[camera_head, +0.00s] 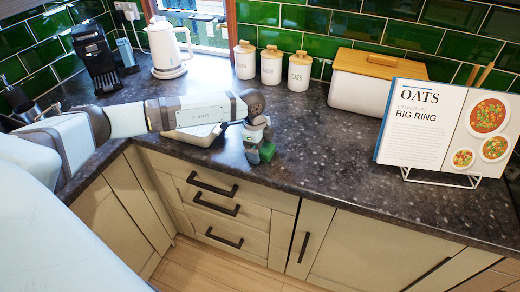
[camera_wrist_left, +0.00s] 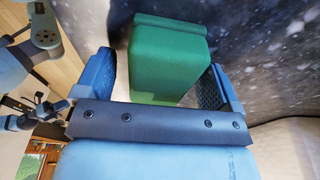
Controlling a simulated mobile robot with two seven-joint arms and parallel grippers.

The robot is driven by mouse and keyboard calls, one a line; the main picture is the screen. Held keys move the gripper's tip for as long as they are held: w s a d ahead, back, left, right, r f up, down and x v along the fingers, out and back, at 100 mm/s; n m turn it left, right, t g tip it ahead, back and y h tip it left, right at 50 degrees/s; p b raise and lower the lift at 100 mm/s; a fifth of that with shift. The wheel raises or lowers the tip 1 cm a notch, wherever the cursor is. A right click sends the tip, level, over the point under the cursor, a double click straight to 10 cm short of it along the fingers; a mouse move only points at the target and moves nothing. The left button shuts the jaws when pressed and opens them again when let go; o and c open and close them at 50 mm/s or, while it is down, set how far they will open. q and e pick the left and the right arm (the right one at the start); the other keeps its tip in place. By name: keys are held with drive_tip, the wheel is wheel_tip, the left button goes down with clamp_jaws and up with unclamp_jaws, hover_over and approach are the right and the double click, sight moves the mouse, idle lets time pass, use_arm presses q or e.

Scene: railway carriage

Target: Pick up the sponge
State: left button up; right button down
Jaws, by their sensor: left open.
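The green sponge (camera_head: 267,152) is on the dark speckled countertop (camera_head: 330,165), close to its front edge. My left gripper (camera_head: 258,143) is down at the sponge, with its fingers on either side of it. In the left wrist view the sponge (camera_wrist_left: 168,62) is a green block with a raised lip at its far end. It sits between the two open fingers of my left gripper (camera_wrist_left: 155,80).
A pale flat object (camera_head: 193,137) lies partly behind my left arm. A white kettle (camera_head: 167,50), a black coffee machine (camera_head: 97,58), white canisters (camera_head: 271,66) and a bread bin (camera_head: 365,88) stand along the back. An open cookbook (camera_head: 425,125) stands right.

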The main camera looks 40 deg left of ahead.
use_arm(q)
drive_tip(key=c, duration=1)
wheel_tip(320, 180, up, 20)
drive_tip(key=b, duration=0.1)
drive_tip(key=shift+r, duration=0.25)
